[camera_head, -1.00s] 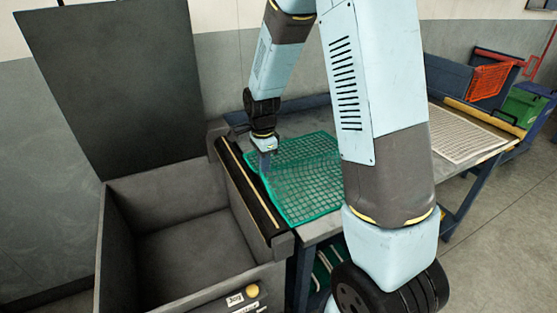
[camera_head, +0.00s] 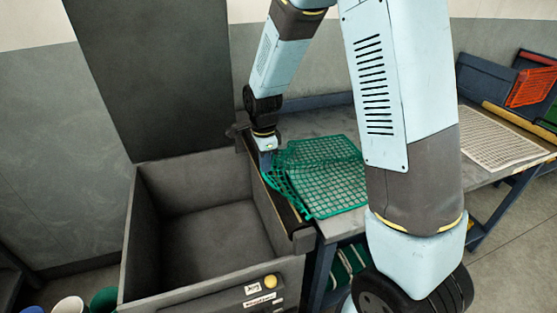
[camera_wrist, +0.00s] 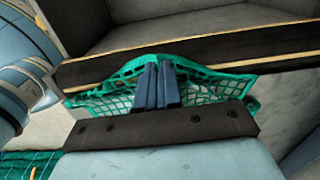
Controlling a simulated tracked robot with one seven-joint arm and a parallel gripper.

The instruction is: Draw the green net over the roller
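The green net (camera_head: 325,180) lies on the table beside the bin, with its left edge lifted and bunched at my gripper (camera_head: 267,163). In the wrist view my gripper (camera_wrist: 157,84) has its blue fingers together on the raised edge of the net (camera_wrist: 127,68). A long dark bar, apparently the roller (camera_head: 284,208), runs between the bin and the table; it also shows in the wrist view as a black band (camera_wrist: 230,50) just beyond the net edge. The held edge is close to the bar; I cannot tell whether they touch. My arm hides part of the table.
The open grey bin (camera_head: 205,235) with its raised lid (camera_head: 150,80) is left of the bar. A pale grid sheet (camera_head: 497,140) lies at the table's right, near an orange basket (camera_head: 530,87). More green netting (camera_head: 348,262) is below the table.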

